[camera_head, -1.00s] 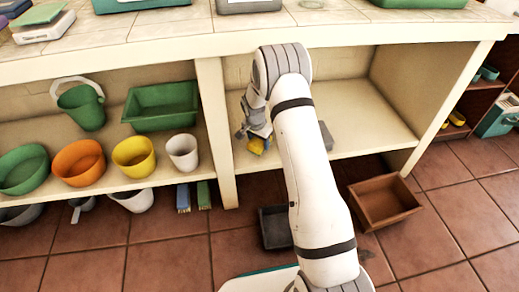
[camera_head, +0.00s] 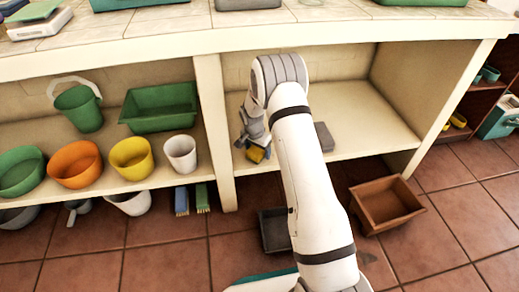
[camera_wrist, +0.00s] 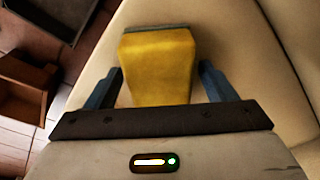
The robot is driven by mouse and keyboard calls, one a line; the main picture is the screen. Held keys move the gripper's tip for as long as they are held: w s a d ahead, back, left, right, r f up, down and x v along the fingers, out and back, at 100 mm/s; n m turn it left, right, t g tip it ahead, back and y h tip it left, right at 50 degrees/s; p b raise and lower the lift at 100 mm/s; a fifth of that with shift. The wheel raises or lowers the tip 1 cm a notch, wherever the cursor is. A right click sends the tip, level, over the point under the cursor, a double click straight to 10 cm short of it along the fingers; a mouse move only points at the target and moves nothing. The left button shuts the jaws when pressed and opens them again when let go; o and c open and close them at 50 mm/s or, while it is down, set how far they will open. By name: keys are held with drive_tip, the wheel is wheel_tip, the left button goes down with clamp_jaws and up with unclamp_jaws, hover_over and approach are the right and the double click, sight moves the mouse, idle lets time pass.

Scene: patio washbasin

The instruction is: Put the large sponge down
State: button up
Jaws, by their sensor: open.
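The large sponge (camera_wrist: 157,66) is a yellow block with a darker grey-green layer along its far edge. It rests on the right-hand shelf under the counter, near the dividing post, and shows in the head view (camera_head: 256,155). My gripper (camera_wrist: 160,82) is open, with one finger on each side of the sponge. A gap shows between the sponge and each finger. In the head view my gripper (camera_head: 252,143) is low over the shelf, and my arm hides part of the shelf.
A grey block (camera_head: 324,137) lies on the same shelf right of my arm. The dividing post (camera_head: 216,130) is close on the left. A brown crate (camera_head: 387,204) and a dark tray (camera_head: 274,230) stand on the floor. The shelf's right part is clear.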

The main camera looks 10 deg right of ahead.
sight(256, 151)
drive_tip(key=r+p, duration=0.1)
drive_tip(key=r, duration=0.2)
drive_tip(key=r+p, duration=0.1)
drive_tip(key=r, duration=0.2)
drive_tip(key=s+r+p, duration=0.1)
drive_tip(key=r, duration=0.2)
drive_tip(key=shift+s+a+r, duration=0.1)
drive_tip(key=shift+a, duration=0.3)
drive_tip(key=s+d+r+n, duration=0.1)
drive_tip(key=s+r+n, duration=0.2)
drive_tip(key=s+r, duration=0.9)
drive_tip(key=s+r+n, duration=0.3)
drive_tip(key=s+r, duration=0.3)
drive_tip(key=s, duration=0.6)
drive_tip(key=s+r+n+y, duration=0.1)
drive_tip(key=s+r+n, duration=0.2)
drive_tip(key=s, duration=0.9)
wheel_tip(256, 151, up, 3)
drive_tip(key=shift+d+f, duration=0.15)
drive_tip(key=shift+d, duration=0.3)
